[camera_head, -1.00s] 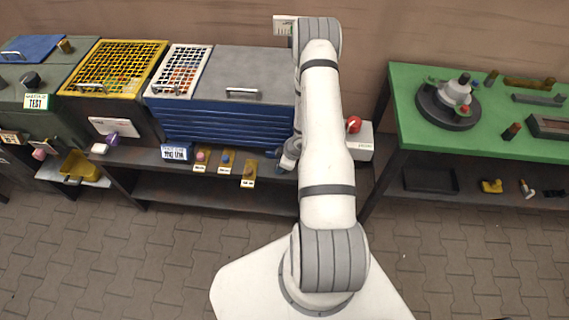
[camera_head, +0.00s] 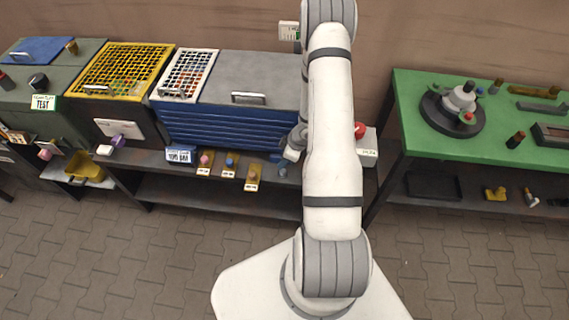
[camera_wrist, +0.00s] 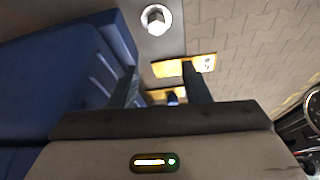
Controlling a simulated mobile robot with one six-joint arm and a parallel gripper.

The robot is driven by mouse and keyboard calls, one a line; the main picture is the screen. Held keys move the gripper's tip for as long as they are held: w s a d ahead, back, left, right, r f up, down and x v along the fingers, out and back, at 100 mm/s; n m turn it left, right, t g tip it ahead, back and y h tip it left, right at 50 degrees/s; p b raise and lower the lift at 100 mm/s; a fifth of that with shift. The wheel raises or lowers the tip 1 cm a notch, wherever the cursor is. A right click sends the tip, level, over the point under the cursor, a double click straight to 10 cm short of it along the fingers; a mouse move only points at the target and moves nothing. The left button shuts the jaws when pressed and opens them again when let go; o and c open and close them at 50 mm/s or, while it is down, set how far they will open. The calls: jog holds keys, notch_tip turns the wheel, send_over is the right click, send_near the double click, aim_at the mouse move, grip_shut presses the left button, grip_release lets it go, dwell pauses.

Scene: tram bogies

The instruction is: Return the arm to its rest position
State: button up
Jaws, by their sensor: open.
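My white arm with grey joints (camera_head: 332,150) stands upright in the middle of the head view, its elbow at the top edge. My gripper is mostly hidden behind the arm there; only a bit of the wrist shows beside the blue cabinet. In the wrist view, my gripper (camera_wrist: 158,70) has its two dark fingers apart with nothing held between them. Beyond the fingers are yellow plates with small knobs (camera_wrist: 183,66) on a shelf edge.
The blue drawer cabinet (camera_head: 235,127) stands left of the arm, and shows close in the wrist view (camera_wrist: 60,70). A white box with a red button (camera_head: 366,150) is right of it. A green table (camera_head: 430,135) stands right. The paved floor in front is clear.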

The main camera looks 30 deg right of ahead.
jog(key=shift+r, duration=0.95)
